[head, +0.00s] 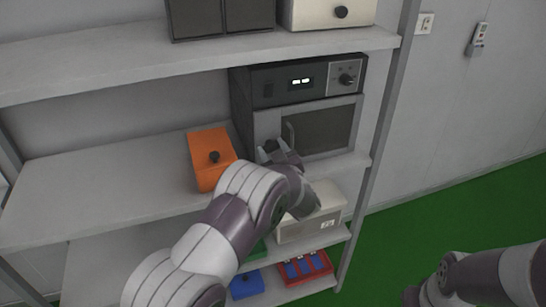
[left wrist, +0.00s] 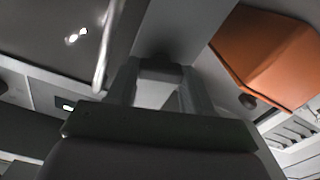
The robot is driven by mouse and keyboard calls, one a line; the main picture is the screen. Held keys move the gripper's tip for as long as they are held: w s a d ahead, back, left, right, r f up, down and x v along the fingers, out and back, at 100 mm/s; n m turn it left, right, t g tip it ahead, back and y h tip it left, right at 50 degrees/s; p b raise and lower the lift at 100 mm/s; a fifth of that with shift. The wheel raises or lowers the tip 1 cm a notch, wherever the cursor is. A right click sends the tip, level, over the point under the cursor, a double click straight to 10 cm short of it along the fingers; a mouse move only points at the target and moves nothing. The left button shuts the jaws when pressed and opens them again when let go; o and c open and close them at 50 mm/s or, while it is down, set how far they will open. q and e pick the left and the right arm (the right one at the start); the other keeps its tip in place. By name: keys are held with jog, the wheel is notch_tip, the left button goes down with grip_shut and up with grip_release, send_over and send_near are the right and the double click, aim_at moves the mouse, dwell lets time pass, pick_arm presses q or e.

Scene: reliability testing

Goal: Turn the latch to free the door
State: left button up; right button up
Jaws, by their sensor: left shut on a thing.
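A box-shaped appliance with a dark control panel (head: 285,84) stands on the middle shelf. Its door (head: 325,131) has a dark window and a pale vertical handle (head: 291,136), and looks shut. A small dark latch (head: 270,145) sits on the front, left of the handle, partly hidden by my left gripper (head: 277,155). In the left wrist view, the left gripper (left wrist: 160,85) has its fingers on either side of the dark latch (left wrist: 160,65), shut on it. The handle (left wrist: 103,48) runs beside it there. My right gripper (head: 412,296) shows only partly at the bottom right, away from the shelf.
An orange box (head: 210,160) with a black knob stands left of the appliance; it also shows in the left wrist view (left wrist: 268,55). A pale box (head: 312,215), a blue box (head: 246,284) and a red tray (head: 329,264) are on the lower shelves. Green floor is clear at right.

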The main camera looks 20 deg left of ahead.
pick_arm(q)
jog(key=n+b, duration=0.4)
jog(key=b, duration=0.1)
jog(key=n+b, duration=0.4)
jog(key=b, duration=0.1)
jog(key=n+b, duration=0.4)
jog(key=b, duration=0.1)
jog(key=shift+s+a+f, duration=0.1)
jog(key=shift+f, duration=0.3)
jog(key=shift+r+n+b, duration=0.15)
jog(key=shift+n+b, duration=1.25)
jog(key=shift+b, duration=0.15)
jog(key=o, duration=1)
jog(key=shift+o, duration=0.2)
jog(key=shift+r, duration=0.1)
jog(key=v, duration=1.2)
jog(key=shift+s+d, duration=0.2)
jog(key=shift+s, duration=0.1)
